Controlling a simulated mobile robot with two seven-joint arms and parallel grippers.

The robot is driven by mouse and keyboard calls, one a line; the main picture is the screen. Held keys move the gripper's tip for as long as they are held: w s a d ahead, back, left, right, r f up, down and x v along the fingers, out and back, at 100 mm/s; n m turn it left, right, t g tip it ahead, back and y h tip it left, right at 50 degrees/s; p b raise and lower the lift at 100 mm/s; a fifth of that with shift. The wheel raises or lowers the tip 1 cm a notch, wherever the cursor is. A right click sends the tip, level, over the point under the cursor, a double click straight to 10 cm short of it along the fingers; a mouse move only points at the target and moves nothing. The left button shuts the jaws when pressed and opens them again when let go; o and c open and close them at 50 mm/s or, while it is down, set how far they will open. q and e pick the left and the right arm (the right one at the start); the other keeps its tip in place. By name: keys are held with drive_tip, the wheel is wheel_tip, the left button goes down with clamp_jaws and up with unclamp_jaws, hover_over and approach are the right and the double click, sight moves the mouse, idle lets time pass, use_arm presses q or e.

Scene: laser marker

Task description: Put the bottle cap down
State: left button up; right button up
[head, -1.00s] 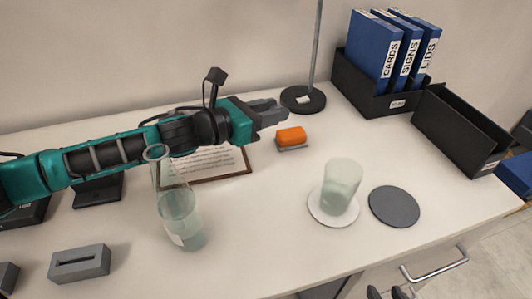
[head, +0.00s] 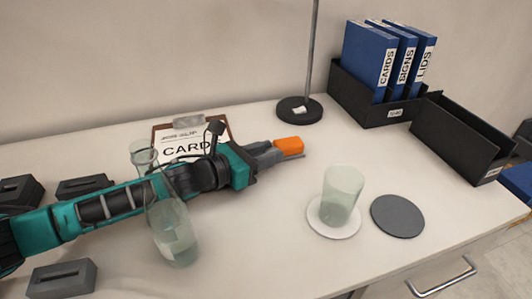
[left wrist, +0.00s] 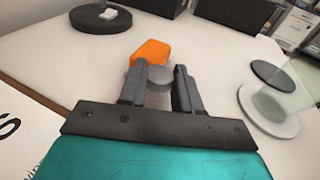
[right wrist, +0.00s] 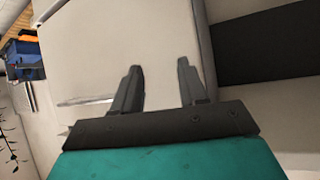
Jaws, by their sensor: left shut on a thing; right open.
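My left gripper (head: 272,155) reaches low over the table beside an orange block (head: 289,146). In the left wrist view its fingers (left wrist: 160,80) are set apart around a grey rounded piece (left wrist: 150,90), which seems to be the bottle cap. The orange block (left wrist: 152,52) is just beyond that piece. I cannot tell whether the piece touches the table. A clear glass bottle (head: 172,235) with an open neck stands in front of my left arm. My right gripper (right wrist: 160,88) is open and empty before a pale cabinet front.
A frosted cup (head: 342,195) stands on a white coaster (head: 333,228), with a dark round coaster (head: 397,216) beside it. A round black stand base (head: 300,109) is behind. Black binder boxes (head: 460,140) are at right. A clipboard (head: 190,139) lies behind my arm.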

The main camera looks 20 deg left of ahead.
use_arm(q)
drive_tip(key=shift+f, duration=0.5)
drive_tip(key=shift+s+f, duration=0.1)
use_arm(e)
drive_tip(key=shift+a+f, duration=0.1)
drive_tip(key=shift+a, duration=0.05)
